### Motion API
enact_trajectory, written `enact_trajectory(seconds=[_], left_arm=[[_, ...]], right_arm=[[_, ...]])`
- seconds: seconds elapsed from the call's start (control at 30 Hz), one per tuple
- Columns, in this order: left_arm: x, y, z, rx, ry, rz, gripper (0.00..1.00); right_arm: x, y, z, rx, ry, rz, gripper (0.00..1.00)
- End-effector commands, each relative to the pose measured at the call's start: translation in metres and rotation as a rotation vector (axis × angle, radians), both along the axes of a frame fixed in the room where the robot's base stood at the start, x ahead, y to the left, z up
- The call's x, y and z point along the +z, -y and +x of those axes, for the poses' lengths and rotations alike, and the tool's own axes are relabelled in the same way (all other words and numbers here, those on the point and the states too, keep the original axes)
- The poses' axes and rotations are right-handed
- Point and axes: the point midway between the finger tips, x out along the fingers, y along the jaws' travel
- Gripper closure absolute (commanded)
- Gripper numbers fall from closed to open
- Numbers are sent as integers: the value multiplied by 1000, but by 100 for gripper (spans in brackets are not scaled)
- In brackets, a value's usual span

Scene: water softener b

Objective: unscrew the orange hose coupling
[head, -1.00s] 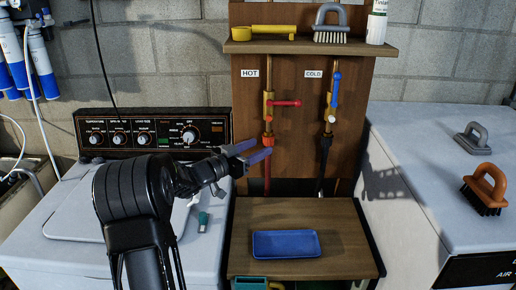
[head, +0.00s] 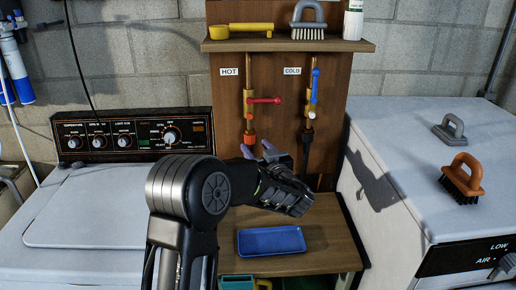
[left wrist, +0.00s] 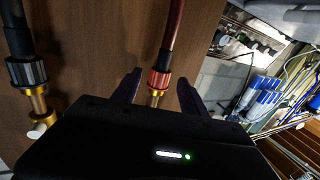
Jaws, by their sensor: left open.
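The orange hose coupling (head: 249,137) sits at the lower end of the brass hot-water pipe with the red lever valve (head: 264,100), under the HOT label. In the left wrist view the coupling (left wrist: 158,80) looks red-orange, with a red hose (left wrist: 174,30) on one side and brass on the other. My left gripper (head: 258,150) is open, with its fingertips just below the coupling in the head view. In the left wrist view the coupling lies between the two fingers (left wrist: 158,90), with visible gaps on both sides. My right gripper is not in view.
The cold pipe with a blue lever (head: 314,85) and a black coupling (head: 307,135) runs close on the right. A wooden shelf (head: 290,46) is above. A blue tray (head: 271,241) lies on the small table below. Washer and dryer tops flank the table.

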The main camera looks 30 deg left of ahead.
Motion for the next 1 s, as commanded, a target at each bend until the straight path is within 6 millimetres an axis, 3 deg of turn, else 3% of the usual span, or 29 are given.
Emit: enact_trajectory(seconds=[0.17, 0.43, 0.77, 1.0], left_arm=[[0, 3, 7, 162, 0, 0, 49], [0, -3, 8, 157, 0, -1, 49], [0, -24, 17, 156, 2, -1, 49], [0, -26, 18, 155, 1, -2, 49]], right_arm=[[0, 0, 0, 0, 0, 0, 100], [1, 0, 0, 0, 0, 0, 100], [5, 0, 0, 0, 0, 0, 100], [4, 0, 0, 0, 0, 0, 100]])
